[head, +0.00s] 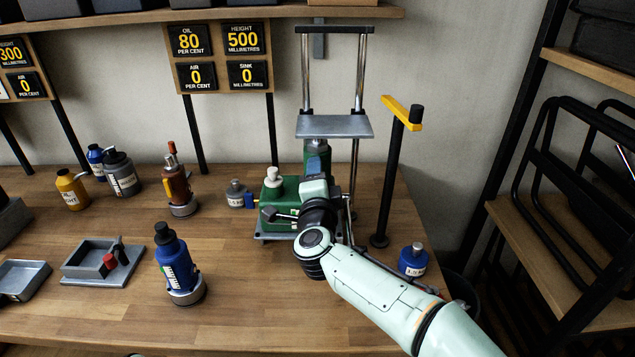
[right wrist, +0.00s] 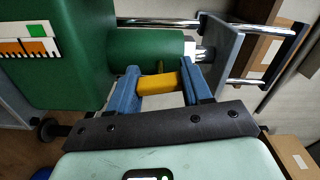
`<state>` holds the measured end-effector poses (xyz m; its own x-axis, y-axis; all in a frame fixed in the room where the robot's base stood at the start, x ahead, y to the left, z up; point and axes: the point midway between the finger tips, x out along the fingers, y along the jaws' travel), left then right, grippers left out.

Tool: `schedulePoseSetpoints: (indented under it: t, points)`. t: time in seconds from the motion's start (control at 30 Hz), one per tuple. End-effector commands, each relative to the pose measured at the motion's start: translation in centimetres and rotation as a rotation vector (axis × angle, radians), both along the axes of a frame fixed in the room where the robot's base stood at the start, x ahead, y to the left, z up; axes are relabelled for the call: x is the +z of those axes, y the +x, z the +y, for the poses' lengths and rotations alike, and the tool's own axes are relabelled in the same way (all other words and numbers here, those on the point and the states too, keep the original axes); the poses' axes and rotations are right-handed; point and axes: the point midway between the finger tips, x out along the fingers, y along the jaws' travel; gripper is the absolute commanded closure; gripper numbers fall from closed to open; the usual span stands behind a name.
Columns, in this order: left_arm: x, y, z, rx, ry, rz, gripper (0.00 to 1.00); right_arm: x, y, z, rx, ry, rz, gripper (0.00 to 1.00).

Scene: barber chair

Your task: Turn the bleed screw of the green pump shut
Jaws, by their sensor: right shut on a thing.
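The green pump (head: 276,212) stands on a grey base plate near the back of the bench, partly hidden by my right arm. In the right wrist view its green body (right wrist: 55,55) and cylinder (right wrist: 150,47) fill the upper left. My right gripper (right wrist: 157,78) has its blue fingers shut on a yellow piece (right wrist: 158,84), apparently the bleed screw's handle, beside the cylinder. A thin stem shows between this piece and the cylinder. In the head view my right gripper (head: 318,162) is in front of the cylinder, and the yellow piece is hidden. My left gripper is not in view.
A steel frame (head: 335,126) rises above the pump. A black post with a yellow crank arm (head: 402,113) stands to its right. A blue bottle (head: 413,260) is beside my right arm. Panels (head: 220,58) read oil 80, height 500, air 0, sink 0.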

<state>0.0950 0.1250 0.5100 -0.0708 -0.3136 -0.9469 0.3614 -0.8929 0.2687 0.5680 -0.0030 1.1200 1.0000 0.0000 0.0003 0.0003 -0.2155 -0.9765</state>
Motion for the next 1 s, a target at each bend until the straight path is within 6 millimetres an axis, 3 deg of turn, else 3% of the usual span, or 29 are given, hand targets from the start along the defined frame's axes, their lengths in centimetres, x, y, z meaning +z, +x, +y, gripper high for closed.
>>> schedulePoseSetpoints:
  t: [0.4,0.97,1.0]
  points:
    - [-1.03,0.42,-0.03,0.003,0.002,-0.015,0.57,-0.13,0.01,-0.02,0.000,0.201,0.001,0.81]
    - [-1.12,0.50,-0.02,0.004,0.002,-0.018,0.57,-0.08,-0.01,0.03,0.000,0.236,0.002,0.81]
    - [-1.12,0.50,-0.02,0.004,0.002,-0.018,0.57,-0.08,-0.01,0.03,0.000,0.236,0.002,0.48]
